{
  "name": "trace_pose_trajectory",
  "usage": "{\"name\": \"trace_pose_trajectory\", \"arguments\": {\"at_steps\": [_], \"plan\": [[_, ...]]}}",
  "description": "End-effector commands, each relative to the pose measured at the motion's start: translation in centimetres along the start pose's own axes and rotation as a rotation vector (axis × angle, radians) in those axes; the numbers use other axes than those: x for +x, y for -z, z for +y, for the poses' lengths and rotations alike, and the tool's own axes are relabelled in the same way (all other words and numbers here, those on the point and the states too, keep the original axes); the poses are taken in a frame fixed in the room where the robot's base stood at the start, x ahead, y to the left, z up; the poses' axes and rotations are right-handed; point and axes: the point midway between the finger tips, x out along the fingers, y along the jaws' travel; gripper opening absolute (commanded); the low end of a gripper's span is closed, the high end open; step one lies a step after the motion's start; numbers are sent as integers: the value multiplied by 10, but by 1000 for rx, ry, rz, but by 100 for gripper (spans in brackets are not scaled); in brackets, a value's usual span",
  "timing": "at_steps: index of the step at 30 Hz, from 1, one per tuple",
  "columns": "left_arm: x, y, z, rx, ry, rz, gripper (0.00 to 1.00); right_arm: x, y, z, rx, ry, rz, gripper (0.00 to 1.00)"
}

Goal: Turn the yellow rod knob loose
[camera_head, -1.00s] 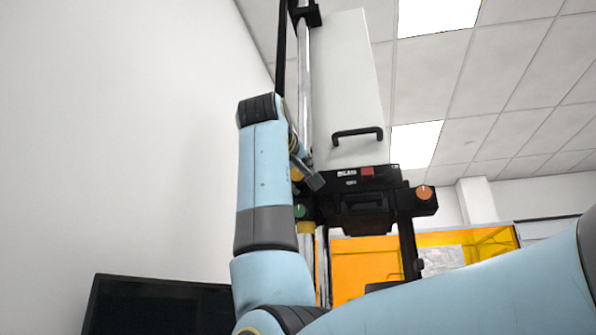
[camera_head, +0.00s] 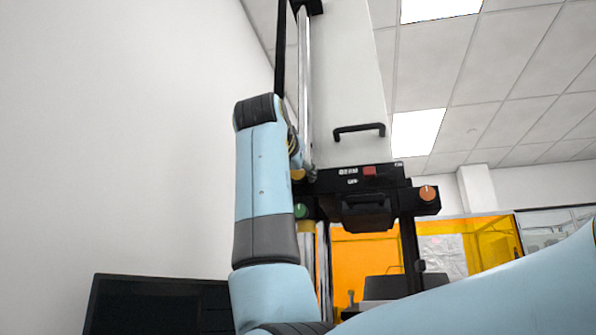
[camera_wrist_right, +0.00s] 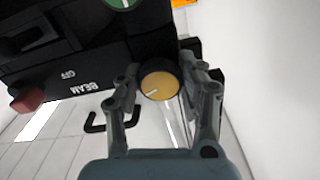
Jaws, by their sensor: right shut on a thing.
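The yellow rod knob (camera_head: 297,174) is on the left side of the black instrument head, beside the upright metal rod (camera_head: 305,90). In the right wrist view, the knob (camera_wrist_right: 160,84) is a round yellow face with a white pointer line and a dark rim. My right gripper (camera_wrist_right: 161,75) is shut on it, one finger on each side. In the head view the right gripper (camera_head: 305,172) is small and partly hidden behind my forearm. My left gripper is not in view.
A green knob (camera_head: 301,210) sits just below, and an orange knob (camera_head: 427,193) is at the right end. The black head (camera_head: 350,183) carries a red button (camera_head: 369,171). A white panel with a black handle (camera_head: 358,130) rises above. A dark monitor (camera_head: 150,305) stands lower left.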

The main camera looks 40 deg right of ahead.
Motion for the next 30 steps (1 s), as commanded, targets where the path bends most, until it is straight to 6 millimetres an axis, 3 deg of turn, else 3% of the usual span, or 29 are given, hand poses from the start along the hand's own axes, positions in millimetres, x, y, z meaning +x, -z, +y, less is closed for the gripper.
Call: {"name": "trace_pose_trajectory", "arguments": {"at_steps": [13, 30], "plan": [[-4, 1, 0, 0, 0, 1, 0, 0, -1, 0, 284, 0, -3, 6], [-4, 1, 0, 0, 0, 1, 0, 0, -1, -1, 353, 0, -2, 6]]}}
